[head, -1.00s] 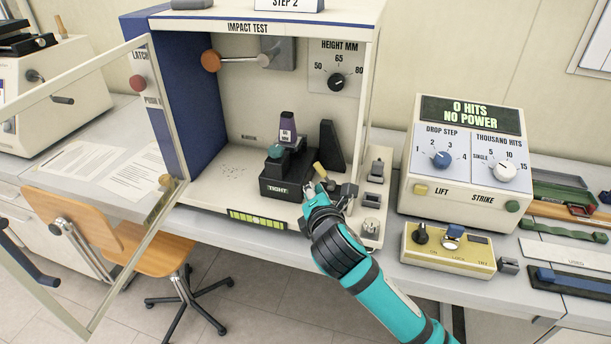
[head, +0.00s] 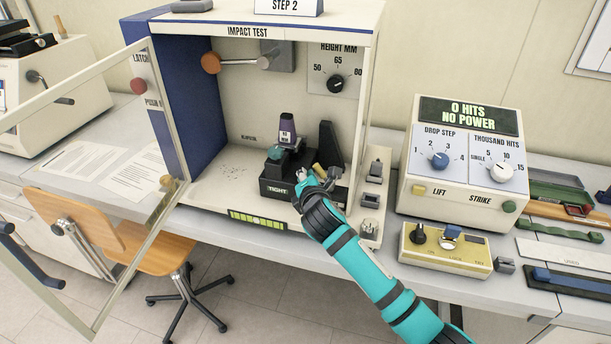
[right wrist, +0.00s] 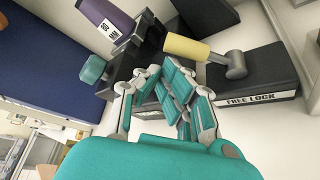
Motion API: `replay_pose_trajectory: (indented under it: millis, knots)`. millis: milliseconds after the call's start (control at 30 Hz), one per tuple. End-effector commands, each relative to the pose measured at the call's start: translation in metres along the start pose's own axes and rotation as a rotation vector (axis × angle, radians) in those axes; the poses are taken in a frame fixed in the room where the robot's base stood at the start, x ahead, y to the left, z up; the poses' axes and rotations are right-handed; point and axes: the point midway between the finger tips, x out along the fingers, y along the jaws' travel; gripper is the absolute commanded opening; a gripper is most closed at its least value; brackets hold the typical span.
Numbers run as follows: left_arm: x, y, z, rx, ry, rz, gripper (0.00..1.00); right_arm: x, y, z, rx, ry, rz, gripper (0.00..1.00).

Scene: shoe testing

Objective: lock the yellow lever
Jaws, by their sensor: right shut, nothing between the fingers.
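The yellow lever (right wrist: 187,47) shows in the right wrist view, joined to a grey pivot (right wrist: 236,64) on a black block (right wrist: 262,82) marked FREE LOCK. It extends left from the pivot, toward the FREE side. In the head view the lever (head: 318,170) is small and partly covered by my right gripper (head: 302,178). In the right wrist view my right gripper (right wrist: 172,90) is shut and empty, its fingertips just below the lever's handle; I cannot tell whether they touch it. My left gripper is not in view.
A black wedge (head: 329,150) stands behind. The cabinet's blue side wall (head: 190,95) and open door frame (head: 164,110) are at left.

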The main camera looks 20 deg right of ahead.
Motion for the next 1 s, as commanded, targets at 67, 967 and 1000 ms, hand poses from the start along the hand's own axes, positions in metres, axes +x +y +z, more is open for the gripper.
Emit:
replay_pose_trajectory:
  millis: [67, 967, 1000]
  knots:
    - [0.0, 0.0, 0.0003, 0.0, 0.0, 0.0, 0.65, 0.0005, 0.0002, 0.0001, 0.0, 0.0, 0.0, 0.0]
    - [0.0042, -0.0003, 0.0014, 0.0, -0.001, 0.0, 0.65, -0.0036, 0.0016, 0.0072, 0.093, -0.002, 0.054, 0.0]
    - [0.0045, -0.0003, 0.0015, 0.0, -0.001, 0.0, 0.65, -0.0038, 0.0017, 0.0077, 0.099, -0.002, 0.058, 0.0]
